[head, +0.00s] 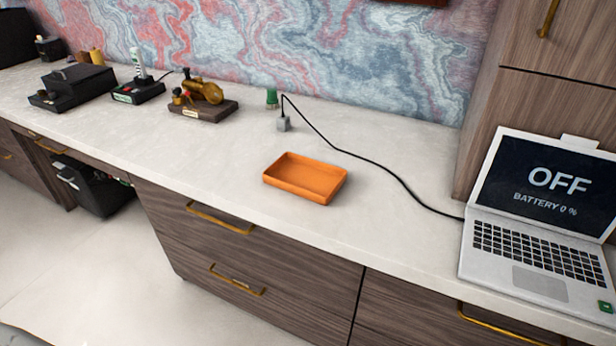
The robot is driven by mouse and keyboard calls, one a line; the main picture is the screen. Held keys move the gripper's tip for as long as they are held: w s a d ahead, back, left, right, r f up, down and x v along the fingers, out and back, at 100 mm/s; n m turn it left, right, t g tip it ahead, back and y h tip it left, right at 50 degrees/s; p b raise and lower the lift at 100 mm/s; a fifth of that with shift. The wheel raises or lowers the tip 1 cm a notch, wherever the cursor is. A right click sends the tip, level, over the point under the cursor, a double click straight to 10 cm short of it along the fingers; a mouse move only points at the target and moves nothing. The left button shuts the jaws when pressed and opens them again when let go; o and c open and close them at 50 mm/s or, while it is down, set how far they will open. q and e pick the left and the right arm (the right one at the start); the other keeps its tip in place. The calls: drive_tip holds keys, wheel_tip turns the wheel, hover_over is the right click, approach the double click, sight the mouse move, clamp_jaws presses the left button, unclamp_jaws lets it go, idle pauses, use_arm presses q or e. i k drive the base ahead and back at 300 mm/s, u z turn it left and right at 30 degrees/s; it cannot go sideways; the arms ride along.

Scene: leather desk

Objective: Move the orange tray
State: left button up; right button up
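The orange tray (304,178) is a shallow, rectangular, open tray. It sits flat on the light countertop (225,165), near the front edge and above the drawers. It looks empty. Neither of my grippers shows in the head view, and nothing touches the tray.
An open laptop (537,212) reading "OFF" stands at the right. Its black cable (375,175) runs behind the tray to a small grey plug (283,124). A brass device on a wooden base (203,105) and black devices (75,87) stand at the left. The counter around the tray is clear.

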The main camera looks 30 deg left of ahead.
sight(313, 180)
drive_tip(key=k, duration=0.5)
drive_tip(key=u, duration=2.05)
drive_tip(key=i, duration=1.6)
drive_tip(key=z, duration=2.6)
